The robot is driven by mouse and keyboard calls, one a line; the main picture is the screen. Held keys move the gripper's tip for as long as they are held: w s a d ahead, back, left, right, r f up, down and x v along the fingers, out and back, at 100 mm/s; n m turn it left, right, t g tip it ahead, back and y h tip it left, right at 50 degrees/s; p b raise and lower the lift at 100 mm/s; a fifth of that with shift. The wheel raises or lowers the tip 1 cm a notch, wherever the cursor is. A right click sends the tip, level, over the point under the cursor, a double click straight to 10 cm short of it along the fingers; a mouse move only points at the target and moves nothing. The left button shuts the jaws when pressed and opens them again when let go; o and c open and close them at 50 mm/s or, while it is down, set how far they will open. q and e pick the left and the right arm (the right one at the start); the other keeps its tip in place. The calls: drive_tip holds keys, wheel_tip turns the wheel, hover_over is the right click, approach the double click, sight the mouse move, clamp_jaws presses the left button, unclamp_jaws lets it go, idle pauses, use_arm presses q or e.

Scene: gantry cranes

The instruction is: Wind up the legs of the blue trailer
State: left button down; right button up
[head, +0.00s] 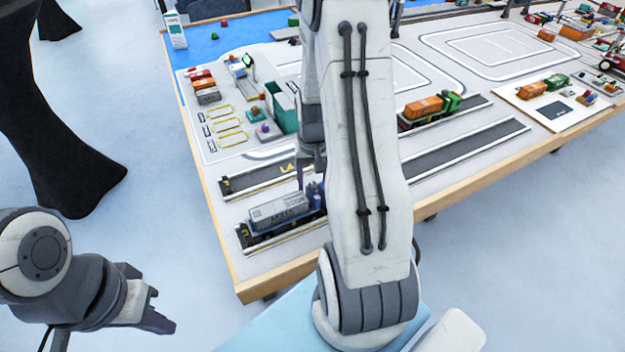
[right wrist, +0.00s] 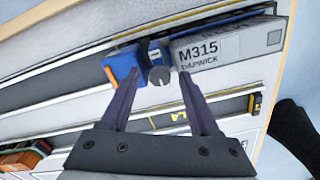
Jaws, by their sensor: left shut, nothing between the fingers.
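The blue trailer (head: 262,236) carries a grey container (head: 280,212) and stands in the nearest lane at the table's front left corner. In the right wrist view the container (right wrist: 222,46) reads M315, with a blue and orange block (right wrist: 123,66) beside its end. A dark round knob (right wrist: 158,75) sits between them. My right gripper (right wrist: 158,82) is open, its two fingertips on either side of the knob with gaps showing; I cannot tell how far above it they are. My left gripper (head: 158,318) is shut and empty, off the table at lower left.
The wooden table edge (head: 240,285) runs close to the trailer. A green truck with an orange container (head: 425,108) stands in a lane farther back. A teal open box (head: 285,112) and small stacked containers (head: 205,88) stand behind. My right arm hides the table's middle.

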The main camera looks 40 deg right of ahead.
sight(313, 184)
wheel_tip(313, 184, up, 10)
drive_tip(key=shift+r, duration=0.25)
idle(0.3)
idle(0.4)
drive_tip(key=s+a+r+n, duration=0.2)
drive_tip(key=a+n, duration=0.2)
drive_tip(key=a, duration=0.6)
drive_tip(key=s+a+r+n, duration=0.1)
drive_tip(key=a+r+n, duration=0.15)
drive_tip(key=a, duration=0.85)
drive_tip(key=s+a+n+y, duration=0.1)
drive_tip(key=s+a+n, duration=0.7)
drive_tip(key=s, duration=0.5)
drive_tip(key=shift+s+a+r, duration=0.15)
drive_tip(key=shift+a+r, duration=0.05)
drive_tip(key=shift+a, duration=0.7)
